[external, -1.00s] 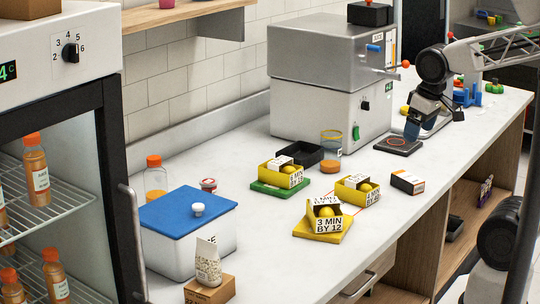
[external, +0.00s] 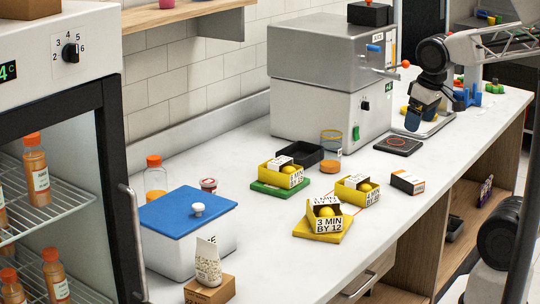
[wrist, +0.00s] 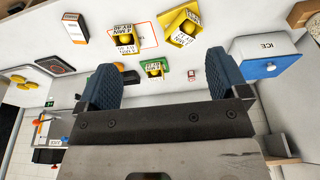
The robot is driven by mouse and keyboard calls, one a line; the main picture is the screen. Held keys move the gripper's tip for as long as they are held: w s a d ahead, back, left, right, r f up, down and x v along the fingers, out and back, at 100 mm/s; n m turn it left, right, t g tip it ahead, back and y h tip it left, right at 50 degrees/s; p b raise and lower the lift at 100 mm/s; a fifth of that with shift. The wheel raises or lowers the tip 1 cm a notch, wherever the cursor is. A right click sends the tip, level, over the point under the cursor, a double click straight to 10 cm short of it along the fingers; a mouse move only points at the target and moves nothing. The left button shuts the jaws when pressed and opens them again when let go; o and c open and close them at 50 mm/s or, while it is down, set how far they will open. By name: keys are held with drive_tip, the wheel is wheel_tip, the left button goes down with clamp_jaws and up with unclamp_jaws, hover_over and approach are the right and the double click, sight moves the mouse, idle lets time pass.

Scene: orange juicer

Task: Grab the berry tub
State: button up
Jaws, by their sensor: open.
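No tub in view can be told for sure as the berry tub.
A tray with yellow items (wrist: 27,80) lies near my gripper. A black pad (external: 398,145), a black open bin (external: 303,154), an orange-bottomed jar (external: 331,158) and a white box (external: 408,182) stand on the counter. A blue-lidded ice box (external: 190,240) is nearer, beside a fridge. A steel machine (external: 330,90) is behind.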

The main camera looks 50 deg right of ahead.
drive_tip(key=w+d+r+n+h, duration=0.3)
drive_tip(key=w+n, duration=0.1)
drive_tip(key=w, duration=0.4)
drive_tip(key=w+d+r+n+h, duration=0.2)
drive_tip(key=w+n+h, duration=0.15)
drive_tip(key=w, duration=0.55)
drive_tip(key=n+t+h, duration=0.3)
drive_tip(key=n+t, duration=0.9)
drive_tip(key=n, duration=1)
hover_over(211, 184)
drive_tip(key=v, duration=0.3)
wheel_tip(211, 184, down, 3)
drive_tip(key=shift+t, duration=0.3)
wheel_tip(211, 184, down, 33)
drive_tip(key=shift+w+d+r, duration=0.15)
drive_tip(key=shift+r, duration=0.1)
drive_tip(key=shift+x, duration=2.5)
